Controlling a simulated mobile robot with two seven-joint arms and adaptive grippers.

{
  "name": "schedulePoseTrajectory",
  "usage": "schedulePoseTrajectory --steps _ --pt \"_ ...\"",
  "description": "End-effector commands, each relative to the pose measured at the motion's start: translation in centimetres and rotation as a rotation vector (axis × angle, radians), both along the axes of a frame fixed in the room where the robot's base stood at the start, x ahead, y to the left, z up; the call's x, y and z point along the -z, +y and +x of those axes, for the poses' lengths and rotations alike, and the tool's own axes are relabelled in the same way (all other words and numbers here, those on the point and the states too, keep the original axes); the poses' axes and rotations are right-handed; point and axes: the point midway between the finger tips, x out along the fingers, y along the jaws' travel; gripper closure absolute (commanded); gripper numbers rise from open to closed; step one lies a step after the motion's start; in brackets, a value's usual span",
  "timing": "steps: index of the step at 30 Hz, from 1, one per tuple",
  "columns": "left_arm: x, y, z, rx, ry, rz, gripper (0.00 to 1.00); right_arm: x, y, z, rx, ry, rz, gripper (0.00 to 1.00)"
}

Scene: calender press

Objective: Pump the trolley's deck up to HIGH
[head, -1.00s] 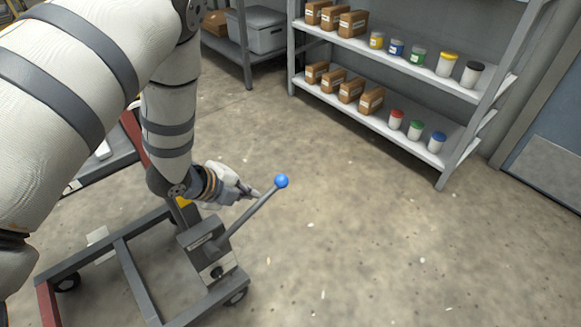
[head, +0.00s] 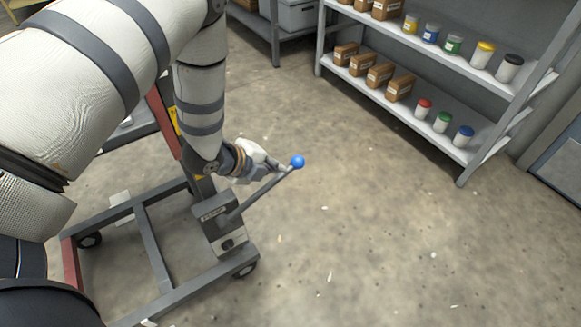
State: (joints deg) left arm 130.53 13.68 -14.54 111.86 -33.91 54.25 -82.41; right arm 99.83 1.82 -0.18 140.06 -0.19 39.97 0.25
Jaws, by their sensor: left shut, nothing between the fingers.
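The trolley stands at the lower left, with a dark grey base frame (head: 152,250) on castors and a red upright. A grey pump box (head: 218,214) sits on the frame's right end. From it a grey pump lever (head: 262,194) slants up to the right and ends in a blue ball knob (head: 297,162). My left gripper (head: 284,168) is shut and empty, with its fingertips at the lever just below the knob. I cannot tell whether it touches. My arm hides much of the deck (head: 126,134) and the upright. My right gripper is not in view.
A grey shelf rack (head: 425,134) with cardboard boxes and lidded jars stands at the upper right. Another shelf with a grey bin (head: 299,14) is at the back. A door (head: 560,165) is at the right edge. The concrete floor right of the trolley is clear.

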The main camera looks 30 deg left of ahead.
Motion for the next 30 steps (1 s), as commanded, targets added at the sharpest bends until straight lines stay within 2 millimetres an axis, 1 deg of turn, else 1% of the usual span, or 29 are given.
schedulePoseTrajectory --steps 1,3,7,12,24,30 --pt "1.3 -0.1 0.7 0.001 0.003 0.000 1.00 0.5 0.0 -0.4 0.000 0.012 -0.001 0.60" --pt "2.3 -0.3 1.6 -0.001 0.003 0.000 1.00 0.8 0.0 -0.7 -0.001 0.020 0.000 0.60" --pt "3.3 -0.7 3.5 -0.001 0.000 0.000 1.00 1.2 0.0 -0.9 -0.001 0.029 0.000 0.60" --pt "4.0 -0.9 4.8 -0.001 0.000 0.000 1.00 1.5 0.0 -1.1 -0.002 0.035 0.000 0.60" --pt "4.0 -1.0 5.1 -0.001 0.001 0.001 1.00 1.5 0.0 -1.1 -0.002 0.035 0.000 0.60" --pt "5.0 -1.2 5.5 0.002 0.037 0.016 1.00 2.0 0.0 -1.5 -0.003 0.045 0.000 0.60"
